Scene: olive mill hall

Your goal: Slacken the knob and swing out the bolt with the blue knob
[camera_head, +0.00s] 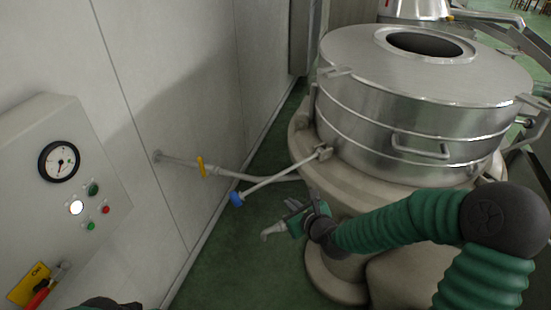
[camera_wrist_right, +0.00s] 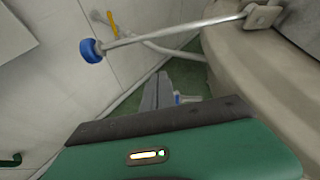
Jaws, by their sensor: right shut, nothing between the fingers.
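The blue knob (camera_head: 236,199) sits on the free end of a thin metal bolt (camera_head: 280,175). The bolt sticks out to the left from a bracket (camera_head: 323,152) on the side of the steel vessel (camera_head: 420,120), angled away from it. In the right wrist view the blue knob (camera_wrist_right: 91,50) and bolt (camera_wrist_right: 175,34) show at the top, beyond the fingers. My right gripper (camera_head: 275,226) is shut and empty, below and right of the knob, apart from it. My left gripper is not in view; a dark green piece at the bottom left edge is probably my left arm.
A control box (camera_head: 60,190) with a gauge and buttons is on the left wall. A pipe with a yellow valve handle (camera_head: 201,166) runs from the wall behind the bolt. Green floor (camera_head: 215,262) lies open between wall and vessel base.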

